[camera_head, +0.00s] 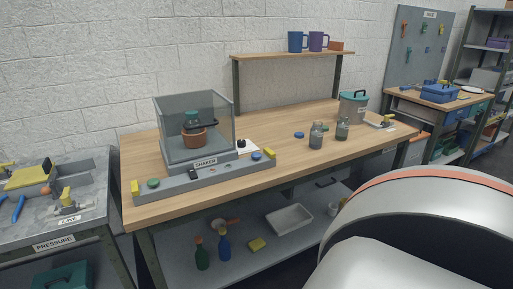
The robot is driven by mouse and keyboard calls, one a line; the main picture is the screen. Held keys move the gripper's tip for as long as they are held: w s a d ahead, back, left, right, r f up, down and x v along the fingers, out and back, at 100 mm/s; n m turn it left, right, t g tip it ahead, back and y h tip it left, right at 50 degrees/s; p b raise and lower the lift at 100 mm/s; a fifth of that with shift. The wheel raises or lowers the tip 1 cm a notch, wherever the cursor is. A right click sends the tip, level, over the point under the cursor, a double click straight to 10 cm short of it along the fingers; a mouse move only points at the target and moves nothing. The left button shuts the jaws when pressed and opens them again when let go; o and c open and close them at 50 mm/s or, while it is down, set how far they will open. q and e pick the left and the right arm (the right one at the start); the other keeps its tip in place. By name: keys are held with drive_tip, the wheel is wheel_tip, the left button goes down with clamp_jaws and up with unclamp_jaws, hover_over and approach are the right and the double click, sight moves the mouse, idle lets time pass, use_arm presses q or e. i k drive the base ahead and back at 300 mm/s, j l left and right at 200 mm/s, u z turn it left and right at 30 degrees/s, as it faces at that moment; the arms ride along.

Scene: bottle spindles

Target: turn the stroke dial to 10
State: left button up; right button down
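The shaker (206,161) stands on the left part of the wooden bench, with a clear box holding a brown pot-like item (194,138) with a dark top. Its grey front panel (222,174) carries a green round knob (153,183) at the left, a small black control (193,174) near the middle and a blue round piece (257,155) at the right. A white piece with a dark spot (243,147) sits just behind the panel's right part. Which of these is the stroke dial, and any scale marks, are too small to tell. Neither gripper shows.
Two glass bottles (316,136), a blue disc (299,135) and a grey teal-lidded container (352,107) stand right on the bench. The PRESSURE table (85,231) is at the left. A large pale arm part of mine covers the lower right. The bench's middle is clear.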

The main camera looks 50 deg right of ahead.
sight(242, 143)
drive_tip(key=z, duration=1.55)
drive_tip(key=i+l, duration=0.25)
drive_tip(key=l, duration=0.15)
drive_tip(key=i+l, duration=0.2)
drive_tip(key=l, duration=0.2)
drive_tip(key=i+l, duration=0.25)
drive_tip(key=l, duration=0.15)
drive_tip(key=i+l+u, duration=0.1)
drive_tip(key=l, duration=0.25)
drive_tip(key=i+l, duration=0.35)
drive_tip(key=l, duration=0.5)
drive_tip(key=i+l, duration=0.1)
drive_tip(key=l, duration=0.45)
